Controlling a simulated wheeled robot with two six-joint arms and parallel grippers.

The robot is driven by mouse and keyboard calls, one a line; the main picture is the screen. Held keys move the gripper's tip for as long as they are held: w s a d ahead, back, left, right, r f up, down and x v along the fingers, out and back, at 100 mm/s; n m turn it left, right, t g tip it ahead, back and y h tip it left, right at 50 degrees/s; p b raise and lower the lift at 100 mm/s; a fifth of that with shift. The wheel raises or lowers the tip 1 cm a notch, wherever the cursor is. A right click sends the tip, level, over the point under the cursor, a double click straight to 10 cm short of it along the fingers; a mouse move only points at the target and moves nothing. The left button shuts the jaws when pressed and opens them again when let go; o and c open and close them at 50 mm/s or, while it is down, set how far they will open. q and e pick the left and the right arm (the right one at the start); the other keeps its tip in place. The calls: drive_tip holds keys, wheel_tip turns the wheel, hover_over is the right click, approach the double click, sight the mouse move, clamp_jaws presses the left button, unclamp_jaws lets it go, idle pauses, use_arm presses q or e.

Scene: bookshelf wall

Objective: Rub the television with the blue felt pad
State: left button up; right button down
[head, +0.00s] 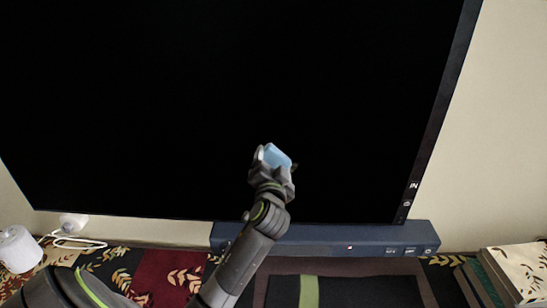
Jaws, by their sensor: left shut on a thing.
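The television (200,100) is a large black screen that fills most of the head view, with its dark frame edge at the right. My left gripper (273,160) is in front of the lower part of the screen, right of the view's middle line at most slightly. It is shut on the blue felt pad (277,155), a small light blue piece. I cannot tell whether the pad touches the screen. My right gripper is not in view.
A dark blue bar-shaped device (330,240) stands below the screen. A white roll-like object (18,249) and a white cable (75,242) are at the lower left. Books (515,272) lie at the lower right. A patterned cloth (170,272) covers the surface.

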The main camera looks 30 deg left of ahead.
use_arm(q)
drive_tip(key=shift+s+d, duration=0.1)
drive_tip(key=shift+s, duration=0.05)
drive_tip(key=shift+v, duration=1.45)
